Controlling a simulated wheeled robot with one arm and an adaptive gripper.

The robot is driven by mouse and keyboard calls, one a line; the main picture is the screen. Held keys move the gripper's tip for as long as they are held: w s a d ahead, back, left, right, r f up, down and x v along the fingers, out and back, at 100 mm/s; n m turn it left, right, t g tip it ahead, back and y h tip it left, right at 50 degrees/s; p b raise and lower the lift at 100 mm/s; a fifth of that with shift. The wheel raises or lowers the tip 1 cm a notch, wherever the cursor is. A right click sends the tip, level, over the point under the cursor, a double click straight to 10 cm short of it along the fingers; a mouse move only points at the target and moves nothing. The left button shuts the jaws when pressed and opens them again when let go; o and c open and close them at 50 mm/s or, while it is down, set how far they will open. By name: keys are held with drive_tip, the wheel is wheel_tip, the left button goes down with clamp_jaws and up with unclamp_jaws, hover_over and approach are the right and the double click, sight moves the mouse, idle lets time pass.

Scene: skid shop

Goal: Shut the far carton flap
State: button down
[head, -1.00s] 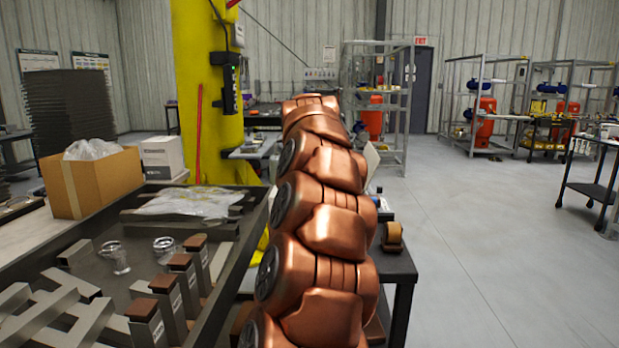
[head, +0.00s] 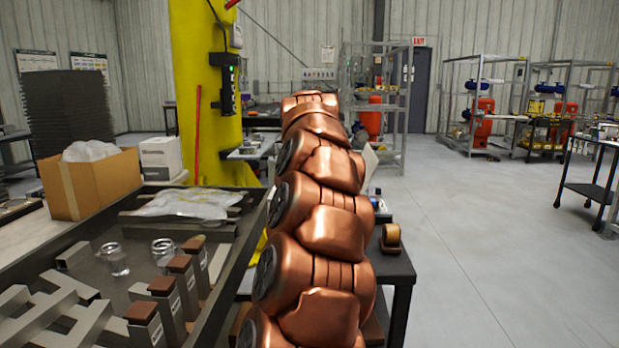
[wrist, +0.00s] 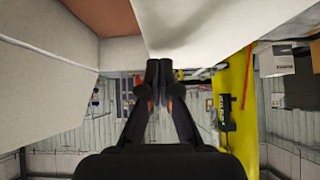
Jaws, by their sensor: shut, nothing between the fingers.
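My gripper (wrist: 158,70) shows in the wrist view with its two black fingers together and nothing between them. Its tips are near large pale panels, which look like carton flaps or walls: one panel (wrist: 215,22) at upper right, just beyond the tips, and another (wrist: 40,75) on the left. A reddish-brown surface (wrist: 110,16) shows between them. I cannot tell whether the fingers touch a panel. In the head view my copper arm hides the gripper and most of the carton; only a small pale slanted flap (head: 370,162) shows to the right of the arm.
At left, a tray (head: 233,262) holds metal parts and glass jars. Behind it are an open brown box (head: 110,182) and a yellow column (head: 205,110).

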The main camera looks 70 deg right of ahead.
drive_tip(key=shift+r+p, duration=0.3)
drive_tip(key=shift+r, duration=0.4)
wheel_tip(320, 180, up, 3)
drive_tip(key=shift+r+p, duration=0.15)
drive_tip(key=shift+p, duration=0.9)
drive_tip(key=v, duration=0.9)
drive_tip(key=shift+a+b, duration=0.35)
drive_tip(key=shift+b, duration=0.1)
drive_tip(key=shift+s+r, duration=0.1)
drive_tip(key=shift+r, duration=0.05)
